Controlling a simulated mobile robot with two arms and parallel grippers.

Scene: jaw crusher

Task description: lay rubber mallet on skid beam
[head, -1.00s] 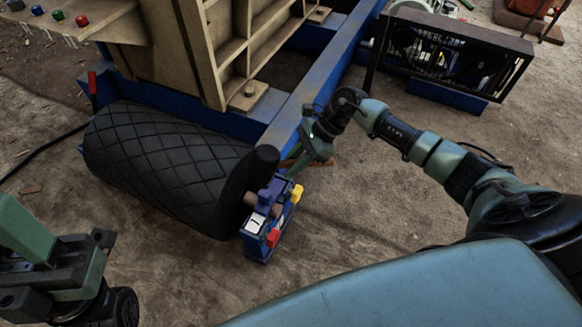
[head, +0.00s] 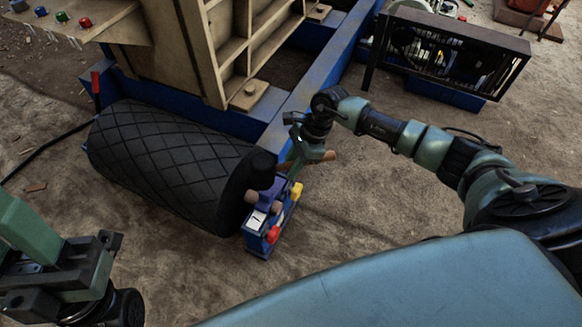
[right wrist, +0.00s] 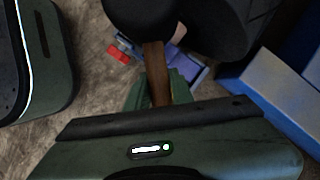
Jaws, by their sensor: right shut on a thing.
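The rubber mallet has a black head (right wrist: 140,14) and a brown wooden handle (right wrist: 154,68). In the head view the handle's end (head: 329,155) sticks out to the right of my right gripper (head: 303,152). That gripper is shut on the handle, beside the near end of the skid beam (head: 297,106), a long blue beam running away from me. In the right wrist view the fingers (right wrist: 158,88) close around the handle, and blue steel (right wrist: 278,88) shows at the right. My left gripper (head: 62,275) is at the lower left, its fingertips unclear.
A black ribbed roller (head: 165,160) lies left of the beam. A blue device (head: 262,232) with red and yellow parts stands at its right end, just below my right gripper. A black mesh guard (head: 450,52) stands at the upper right.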

